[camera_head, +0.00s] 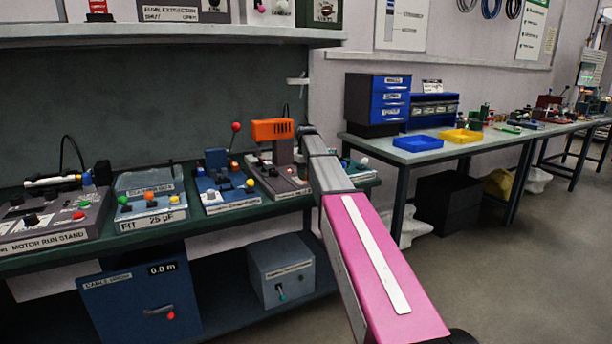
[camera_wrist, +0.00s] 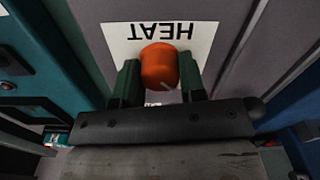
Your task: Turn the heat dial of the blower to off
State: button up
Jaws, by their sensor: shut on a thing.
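The orange heat dial (camera_wrist: 159,62) sits on a grey panel in the wrist view. A white label (camera_wrist: 119,40) beside it reads HEAT, upside down in this picture. My gripper (camera_wrist: 159,74) has its two dark green fingers on either side of the dial and is shut on it. A pale mark shows on the dial's lower edge, towards the lower right; any off marking is not readable. In the head view my arm reaches to the bench beside an orange-topped device (camera_head: 272,130), which looks like the blower. My fingers and the dial are hidden there.
The green bench (camera_head: 100,236) carries a motor run stand (camera_head: 50,222), a capacitor box (camera_head: 150,198) and a blue device (camera_head: 222,186) left of my arm. A shelf (camera_head: 170,32) hangs above. A second table (camera_head: 400,152) stands to the right, with open floor before it.

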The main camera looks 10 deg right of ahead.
dwell(0.4)
jog(key=o, duration=0.9)
jog(key=shift+r, duration=0.1)
notch_tip(320, 180, up, 11)
jog(key=shift+f, duration=0.2)
